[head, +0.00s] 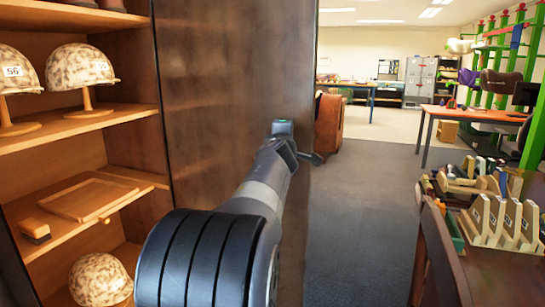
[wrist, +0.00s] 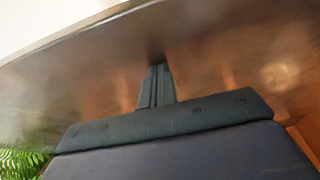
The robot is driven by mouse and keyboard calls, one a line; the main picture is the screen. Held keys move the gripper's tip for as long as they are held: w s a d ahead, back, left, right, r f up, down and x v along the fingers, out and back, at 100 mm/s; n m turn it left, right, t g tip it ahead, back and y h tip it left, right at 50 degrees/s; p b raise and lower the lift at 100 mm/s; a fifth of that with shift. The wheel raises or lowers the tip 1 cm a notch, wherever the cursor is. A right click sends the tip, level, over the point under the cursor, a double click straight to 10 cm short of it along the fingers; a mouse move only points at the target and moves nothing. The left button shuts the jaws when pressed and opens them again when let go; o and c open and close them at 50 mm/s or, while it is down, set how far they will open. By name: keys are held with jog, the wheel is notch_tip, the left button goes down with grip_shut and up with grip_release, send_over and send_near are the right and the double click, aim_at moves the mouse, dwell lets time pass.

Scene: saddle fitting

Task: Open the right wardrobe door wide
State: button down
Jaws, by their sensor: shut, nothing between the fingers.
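The right wardrobe door (head: 235,95) is a tall dark brown panel in the head view. It stands swung out from the wardrobe (head: 130,135), whose shelves show at the left. My gripper (wrist: 157,85) is shut and empty in the wrist view, its fingers pointing at the brown door surface (wrist: 215,65). The tips are at or very close to that surface; I cannot tell whether they touch. In the head view my arm crosses in front of the door and ends near its outer edge, the fingers mostly hidden. No door handle is clearly visible.
Camouflage helmets (head: 82,68) on stands and a wooden tray (head: 88,199) are on the shelves. Blue-grey floor (head: 365,215) is free right of the door. A brown leather item (head: 328,122) stands behind the door edge. A dark table (head: 490,275) with wooden racks is at the right.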

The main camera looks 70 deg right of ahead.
jog(key=s+d+n+t+y+p, duration=0.1)
jog(key=d+t+p, duration=0.4)
jog(key=d, duration=1.1)
jog(key=shift+s+n+y+p, duration=0.35)
jog(key=shift+n+y+p, duration=0.15)
jog(key=shift+n+p, duration=1)
